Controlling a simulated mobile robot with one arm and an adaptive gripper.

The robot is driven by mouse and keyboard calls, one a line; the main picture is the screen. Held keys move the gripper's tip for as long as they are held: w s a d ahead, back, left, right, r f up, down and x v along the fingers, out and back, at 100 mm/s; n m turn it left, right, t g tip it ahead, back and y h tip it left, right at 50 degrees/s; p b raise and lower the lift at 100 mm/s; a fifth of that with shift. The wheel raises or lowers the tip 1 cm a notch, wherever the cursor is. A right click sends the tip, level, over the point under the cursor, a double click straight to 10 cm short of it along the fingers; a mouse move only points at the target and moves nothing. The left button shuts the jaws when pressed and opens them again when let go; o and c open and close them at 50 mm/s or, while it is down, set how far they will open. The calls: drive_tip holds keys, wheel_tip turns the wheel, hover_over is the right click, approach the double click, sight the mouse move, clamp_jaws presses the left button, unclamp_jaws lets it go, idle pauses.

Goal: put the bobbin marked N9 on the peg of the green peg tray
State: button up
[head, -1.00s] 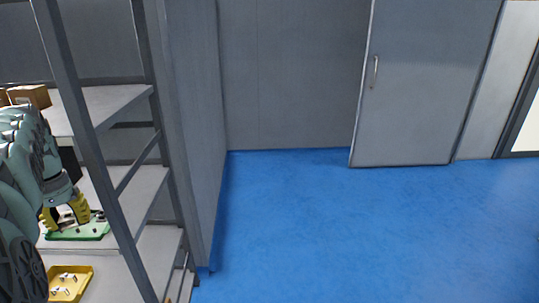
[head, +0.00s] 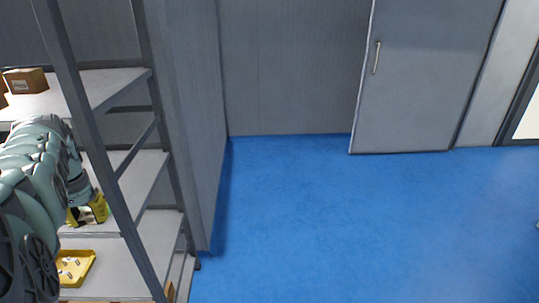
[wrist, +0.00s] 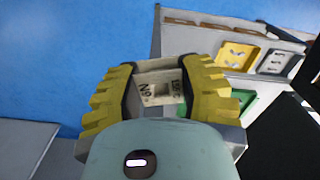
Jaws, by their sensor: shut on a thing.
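My gripper (wrist: 158,78) is shut on a pale bobbin (wrist: 158,92) with dark markings. One reads as N9 upside down, beside a second marking that I cannot read. In the head view my gripper (head: 90,211) has yellow fingers and is over the middle shelf, partly behind a rack post. A strip of the green peg tray (wrist: 246,97) shows just right of the fingers in the wrist view. The rest of that tray and its peg are hidden by my gripper. In the head view I cannot make out the green tray.
A yellow tray (head: 76,267) with small pale parts is on the lower shelf (head: 110,275); it also shows in the wrist view (wrist: 238,56). A cardboard box (head: 26,80) is on the top shelf. Grey rack posts (head: 95,150) stand beside my arm. The blue floor (head: 350,220) is clear.

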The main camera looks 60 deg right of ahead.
drive_tip(key=shift+s+d+f, duration=0.3)
drive_tip(key=shift+d+f, duration=0.1)
drive_tip(key=shift+f, duration=0.15)
drive_tip(key=shift+s+d+f+m+b, duration=0.1)
drive_tip(key=shift+f+m+b, duration=0.1)
drive_tip(key=shift+f, duration=0.3)
drive_tip(key=shift+s+d+f+m+b, duration=0.1)
drive_tip(key=shift+f+m, duration=0.1)
drive_tip(key=shift+f, duration=0.25)
drive_tip(key=shift+s+f, duration=0.1)
drive_tip(key=shift+f, duration=0.15)
drive_tip(key=shift+s+f, duration=0.15)
drive_tip(key=shift+f, duration=0.15)
